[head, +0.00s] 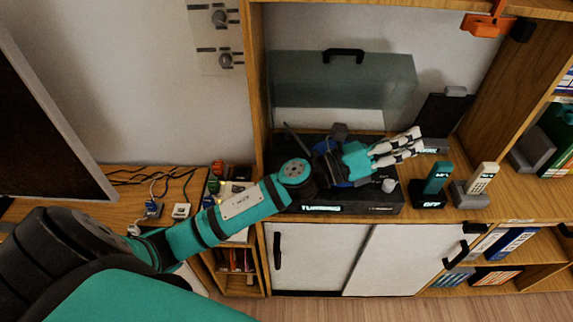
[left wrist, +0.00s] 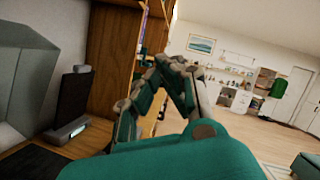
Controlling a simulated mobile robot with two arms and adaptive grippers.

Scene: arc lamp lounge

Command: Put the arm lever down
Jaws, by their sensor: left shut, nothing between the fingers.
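A dark record player (head: 345,208) with a lit label on its front edge sits on the wooden shelf. Its translucent lid (head: 340,70) stands raised behind it. My left arm reaches across the player from the left and hides much of its top. My left gripper (head: 414,143) is shut and empty, over the player's right side with its fingers pointing right. Its fingers also show in the left wrist view (left wrist: 170,75). A small grey knob (head: 389,185) shows below the fingers. I cannot make out the arm lever for sure. My right gripper is not in view.
The cabinet's wooden upright (head: 258,80) rises at the left. White sliding doors (head: 400,258) are below.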

